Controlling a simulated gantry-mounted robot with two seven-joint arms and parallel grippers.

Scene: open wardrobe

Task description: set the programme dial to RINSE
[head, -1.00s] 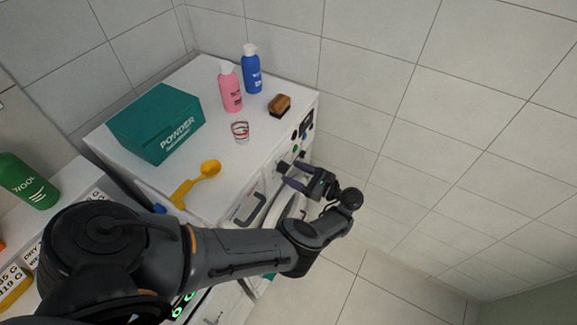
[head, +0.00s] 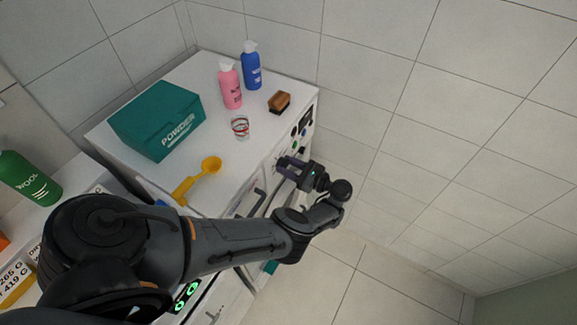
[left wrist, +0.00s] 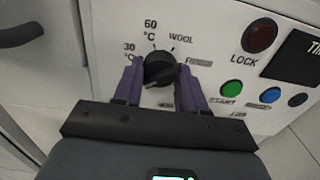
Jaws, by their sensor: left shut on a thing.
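The programme dial (left wrist: 160,68) is a round black knob on the white front panel of the washing machine (left wrist: 205,25). In the left wrist view, the labels 60 °C, 30 °C and WOOL show around it. A label at its right is partly covered by a finger, and one below is partly hidden. My left gripper (left wrist: 158,85) has its two purple fingers on either side of the dial, shut on it. In the head view my left gripper (head: 288,167) is at the machine's front, and the dial is hidden there. My right gripper is not in view.
Right of the dial are a red LOCK light (left wrist: 260,36), a green START button (left wrist: 232,89), blue buttons and a dark display.

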